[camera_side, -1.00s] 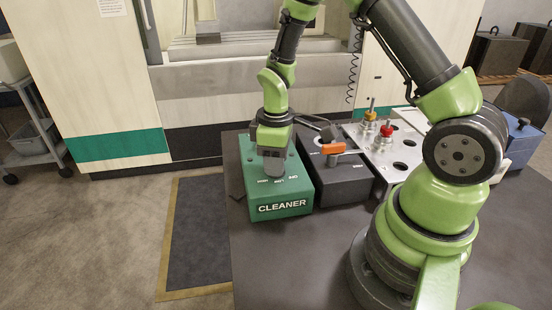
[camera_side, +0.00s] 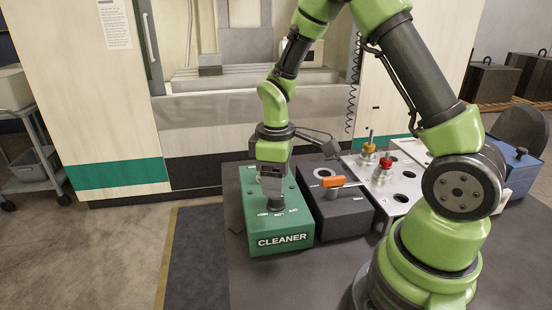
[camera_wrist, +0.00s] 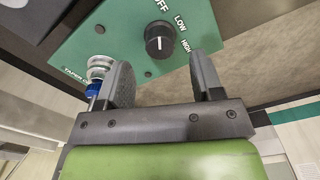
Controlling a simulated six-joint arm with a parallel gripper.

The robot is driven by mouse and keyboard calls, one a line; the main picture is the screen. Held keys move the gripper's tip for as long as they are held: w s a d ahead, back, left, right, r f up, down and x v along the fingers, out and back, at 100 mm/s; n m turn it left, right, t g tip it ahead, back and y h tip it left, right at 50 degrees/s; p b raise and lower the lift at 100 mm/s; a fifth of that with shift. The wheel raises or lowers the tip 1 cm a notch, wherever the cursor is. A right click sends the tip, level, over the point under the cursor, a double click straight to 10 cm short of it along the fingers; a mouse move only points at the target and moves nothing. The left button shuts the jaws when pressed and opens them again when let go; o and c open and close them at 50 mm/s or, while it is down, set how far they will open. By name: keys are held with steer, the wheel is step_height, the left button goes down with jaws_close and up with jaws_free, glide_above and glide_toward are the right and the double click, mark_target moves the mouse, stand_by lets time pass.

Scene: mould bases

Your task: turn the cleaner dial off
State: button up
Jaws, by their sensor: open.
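The green cleaner box (camera_side: 278,240) stands on the dark table in the side view. Its black round dial (camera_wrist: 160,40) shows in the wrist view with a white mark on it, beside the labels OFF, LOW and HIGH. I cannot tell for sure which label the mark points to. My gripper (camera_wrist: 164,78) is open and empty, its two fingers apart on either side of the dial's line in the wrist view. In the side view my gripper (camera_side: 272,188) is above the dial, pointing down, and partly hides the dial.
In the wrist view, a metal nozzle with a blue band (camera_wrist: 95,78) is beside the left finger.

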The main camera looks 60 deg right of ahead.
step_height(320, 180, up, 6)
steer(key=shift+r, duration=0.15)
stand_by(0.3)
steer(key=s+a+r+m+t+y, duration=0.1)
steer(key=s+a+r+m+t, duration=0.2)
steer(key=s+r, duration=0.3)
steer(key=s+a+r+m+t+y, duration=0.1)
steer(key=s+a+r+m+t, duration=0.3)
steer(key=s+r, duration=0.3)
steer(key=shift+s+a+m, duration=0.4)
steer(key=shift+s+m, duration=0.1)
steer(key=shift+m, duration=0.3)
